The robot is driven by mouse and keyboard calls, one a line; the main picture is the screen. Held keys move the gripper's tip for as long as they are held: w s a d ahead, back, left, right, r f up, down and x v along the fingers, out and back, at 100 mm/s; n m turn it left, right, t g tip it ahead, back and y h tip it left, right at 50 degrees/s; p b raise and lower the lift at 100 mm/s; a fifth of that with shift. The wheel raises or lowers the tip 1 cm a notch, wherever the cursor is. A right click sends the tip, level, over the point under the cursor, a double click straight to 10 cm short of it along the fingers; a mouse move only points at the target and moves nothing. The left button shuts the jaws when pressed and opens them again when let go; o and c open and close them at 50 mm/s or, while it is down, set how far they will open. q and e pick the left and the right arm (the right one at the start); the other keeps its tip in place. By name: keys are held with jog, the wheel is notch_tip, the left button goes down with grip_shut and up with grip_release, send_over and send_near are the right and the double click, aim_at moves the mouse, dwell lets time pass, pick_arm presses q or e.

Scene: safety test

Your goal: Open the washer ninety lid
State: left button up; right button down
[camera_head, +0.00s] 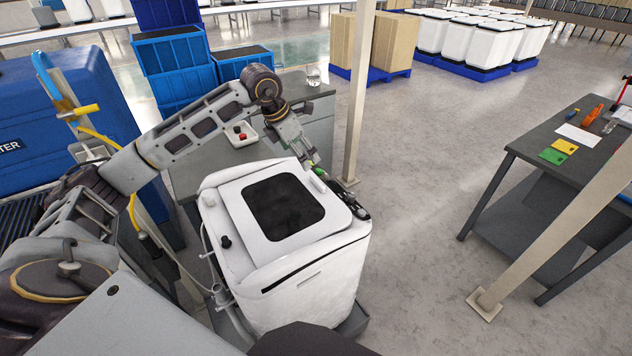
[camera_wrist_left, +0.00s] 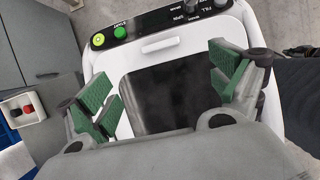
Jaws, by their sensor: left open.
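The white washer (camera_head: 310,290) stands in the middle of the head view. Its lid (camera_head: 240,215), a pale frame around a dark window, looks closed on the top. In the left wrist view the lid (camera_wrist_left: 120,62) lies below my fingers, with the control panel beyond its upper edge. My left gripper (camera_head: 316,170) is over the lid's far right side, near the control panel. In the left wrist view my left gripper (camera_wrist_left: 165,88) is open, its green pads wide apart with nothing between them. I cannot tell whether a finger touches the lid. My right gripper is not in view.
A grey bench (camera_head: 190,165) with a red-button box (camera_head: 240,134) stands behind the washer. A post (camera_head: 356,100) rises just behind and right of it. Blue crates (camera_head: 175,60) are at the back left. A dark worktable (camera_head: 540,130) is at the right, with clear floor between.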

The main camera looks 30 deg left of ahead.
aim_at(317, 180)
pick_arm(q)
jog(key=p+x, duration=0.1)
jog(key=x, duration=1.1)
jog(key=shift+d, duration=0.1)
jog(key=shift+w+d+f, duration=0.1)
jog(key=shift+w+f, duration=0.15)
jog(key=shift+f, duration=0.3)
jog(key=shift+w+f, duration=0.1)
jog(key=shift+f, duration=0.15)
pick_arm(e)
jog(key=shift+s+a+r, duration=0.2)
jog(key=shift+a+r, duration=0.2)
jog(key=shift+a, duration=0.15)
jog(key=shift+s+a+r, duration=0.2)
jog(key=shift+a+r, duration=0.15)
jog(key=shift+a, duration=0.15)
pick_arm(q)
jog(key=c, duration=1.5)
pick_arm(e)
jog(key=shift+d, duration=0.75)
